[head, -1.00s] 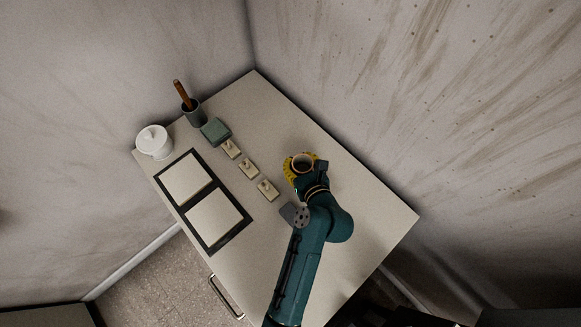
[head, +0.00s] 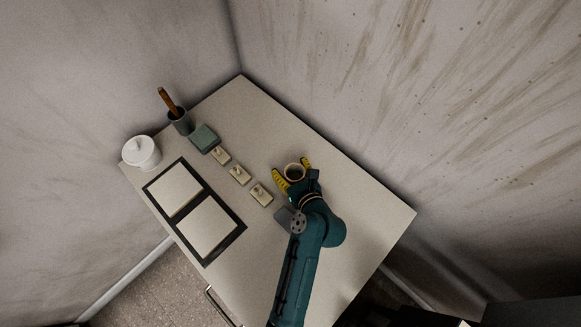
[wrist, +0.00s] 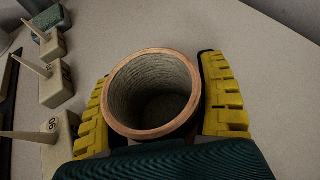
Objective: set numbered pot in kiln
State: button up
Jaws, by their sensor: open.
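A round clay pot (head: 294,171) with a tan rim and grey ribbed inside stands on the table. In the wrist view the pot (wrist: 152,94) is upright between the yellow fingers of my gripper (wrist: 158,112). My gripper (head: 292,177) is open around it, with one finger on each side; a gap shows at the right finger, and contact at the left cannot be told. No number shows on the pot's visible side. No kiln can be made out in these views.
A black-framed board (head: 238,229) with two pale panels, a white lidded jar (head: 142,152), a green block (head: 204,138) and a brush cup (head: 181,122) lie further left.

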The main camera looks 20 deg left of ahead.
jog(key=shift+r, duration=0.15)
jog(key=p+v, duration=0.3)
jog(key=v, duration=0.9)
jog(key=shift+r+p, duration=0.1)
jog(key=shift+p, duration=0.2)
jog(key=w+d+r+n+t+h, duration=0.2)
jog(key=w+d+r+n+t, duration=0.15)
jog(key=r+n, duration=0.75)
jog(key=w+d+r+n+t+h, duration=0.2)
jog(key=w+r+n, duration=0.3)
jog(key=r, duration=1.1)
jog(key=s+d+r+n+t+h, duration=0.1)
jog(key=s+r+n+t, duration=0.1)
jog(key=r+n, duration=0.2)
jog(key=s+r+n+t+h, duration=0.1)
jog(key=s+r+n+t, duration=0.1)
jog(key=r, duration=0.7)
jog(key=shift+s+d+r+n, duration=0.4)
jog(key=shift+s+n, duration=0.1)
jog(key=shift+n, duration=0.7)
jog(key=shift+o, duration=1.4)
jog(key=s+d+r+n+t+h, duration=0.1)
jog(key=s+r+n+t+h, duration=0.1)
jog(key=r, duration=0.5)
jog(key=shift+s+d+n+h, duration=0.2)
jog(key=shift+s+n+h, duration=0.1)
jog(key=shift+s+n, duration=0.75)
jog(key=shift+s, duration=0.1)
